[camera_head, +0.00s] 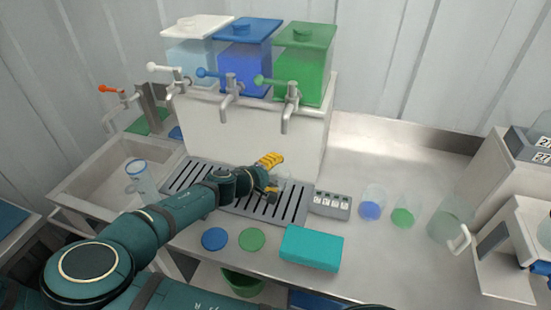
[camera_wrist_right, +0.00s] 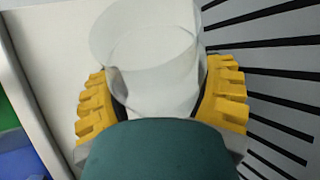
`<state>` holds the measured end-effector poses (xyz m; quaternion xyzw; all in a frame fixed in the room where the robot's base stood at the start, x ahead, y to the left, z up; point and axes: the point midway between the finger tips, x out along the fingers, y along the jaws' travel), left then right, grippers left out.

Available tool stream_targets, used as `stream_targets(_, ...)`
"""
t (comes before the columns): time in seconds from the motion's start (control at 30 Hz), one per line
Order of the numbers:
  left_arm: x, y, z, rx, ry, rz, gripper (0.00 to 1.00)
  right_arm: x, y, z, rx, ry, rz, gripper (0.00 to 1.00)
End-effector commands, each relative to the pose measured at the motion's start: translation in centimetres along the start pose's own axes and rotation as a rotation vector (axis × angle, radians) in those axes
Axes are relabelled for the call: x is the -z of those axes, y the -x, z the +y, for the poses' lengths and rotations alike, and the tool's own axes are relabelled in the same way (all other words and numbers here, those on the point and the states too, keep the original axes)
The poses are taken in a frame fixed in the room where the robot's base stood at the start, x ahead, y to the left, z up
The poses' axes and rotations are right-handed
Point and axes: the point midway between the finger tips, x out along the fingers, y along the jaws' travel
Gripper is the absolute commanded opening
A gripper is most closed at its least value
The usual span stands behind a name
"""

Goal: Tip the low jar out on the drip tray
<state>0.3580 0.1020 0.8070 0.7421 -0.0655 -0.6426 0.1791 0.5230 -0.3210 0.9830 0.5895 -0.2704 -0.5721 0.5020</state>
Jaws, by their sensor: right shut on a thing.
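My right gripper (camera_head: 272,176) is over the drip tray (camera_head: 287,211), in front of the dispensers, with its yellow fingers shut on a clear jar, the low jar (camera_head: 281,182). In the right wrist view the jar (camera_wrist_right: 152,62) sits between the two yellow fingers (camera_wrist_right: 160,100), one on each side. It is see-through and its wide round rim shows; I make out no coloured contents. Its lower part is hidden by my gripper. I cannot tell how far it is tilted. The tray's dark slots show beside it. My left gripper is not in view.
White, blue and green dispensers (camera_head: 304,62) with taps stand behind the tray. A sink (camera_head: 95,185) holding a clear vessel (camera_head: 142,178) is at left. A label block (camera_head: 332,204), beakers (camera_head: 403,214), a jug (camera_head: 448,222) and a teal box (camera_head: 311,248) are at right and front.

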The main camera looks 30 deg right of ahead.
Motion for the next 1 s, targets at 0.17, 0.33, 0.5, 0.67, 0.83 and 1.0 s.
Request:
stream_targets(0.17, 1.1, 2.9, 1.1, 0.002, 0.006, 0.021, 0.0, 0.2, -0.4, -0.7, 0.078, 0.182, -0.069, 0.33)
stream_targets(0.33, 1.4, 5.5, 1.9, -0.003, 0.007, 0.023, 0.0, 0.0, -0.4, -0.8, 0.136, 0.323, -0.122, 0.33)
stream_targets(0.5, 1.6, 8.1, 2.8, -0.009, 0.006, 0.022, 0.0, -0.4, -0.2, -0.8, 0.2, 0.477, -0.18, 0.33)
stream_targets(0.67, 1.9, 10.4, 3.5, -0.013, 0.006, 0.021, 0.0, -1.2, 0.0, -1.0, 0.282, 0.673, -0.255, 0.33)
stream_targets(0.83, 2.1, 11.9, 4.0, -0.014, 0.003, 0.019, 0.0, -2.3, 0.4, -1.3, 0.373, 0.899, -0.338, 0.33)
stream_targets(1.0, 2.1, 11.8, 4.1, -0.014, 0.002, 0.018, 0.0, -3.1, 0.6, -1.7, 0.43, 1.046, -0.393, 0.33)
